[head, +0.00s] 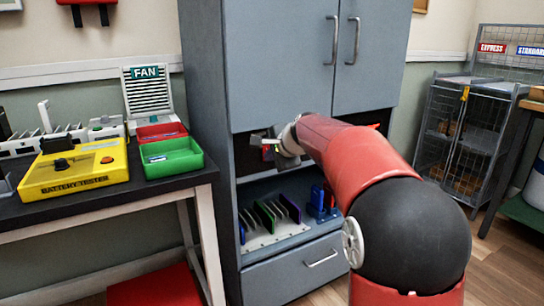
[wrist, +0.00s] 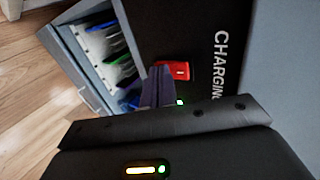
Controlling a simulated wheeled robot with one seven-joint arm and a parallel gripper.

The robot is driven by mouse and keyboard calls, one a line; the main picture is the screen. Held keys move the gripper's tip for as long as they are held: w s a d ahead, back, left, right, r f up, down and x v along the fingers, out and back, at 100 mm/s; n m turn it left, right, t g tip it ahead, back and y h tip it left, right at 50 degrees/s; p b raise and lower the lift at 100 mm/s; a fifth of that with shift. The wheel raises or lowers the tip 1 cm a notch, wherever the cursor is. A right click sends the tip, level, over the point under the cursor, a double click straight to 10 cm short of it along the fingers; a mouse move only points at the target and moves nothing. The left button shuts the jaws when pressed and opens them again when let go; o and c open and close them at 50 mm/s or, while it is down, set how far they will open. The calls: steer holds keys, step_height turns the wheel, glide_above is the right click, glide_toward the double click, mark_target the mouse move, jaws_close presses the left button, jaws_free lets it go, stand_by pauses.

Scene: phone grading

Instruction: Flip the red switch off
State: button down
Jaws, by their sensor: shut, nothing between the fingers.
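The red switch (wrist: 181,70) shows in the wrist view on a black panel marked CHARGING (wrist: 220,62). It has a small pale mark on its face. My gripper (wrist: 160,70) is shut and empty, and its fingertips overlap the switch's left edge in the picture. I cannot tell whether they touch it. A green light (wrist: 180,102) glows beside the fingers. In the head view my gripper (head: 258,139) reaches into the open bay of the grey cabinet (head: 270,60); a bit of red there is partly hidden by it.
A slotted rack (head: 275,228) with several upright phones stands on the shelf below my gripper. A drawer (head: 300,272) is shut under it. At left a table holds a yellow battery tester (head: 75,168) and a green bin (head: 173,158). A wire cage (head: 465,140) stands at right.

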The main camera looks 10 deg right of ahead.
steer(key=b, duration=0.2)
steer(key=shift+w+t+b, duration=0.15)
steer(key=shift+t+b, duration=0.15)
steer(key=shift+t, duration=0.1)
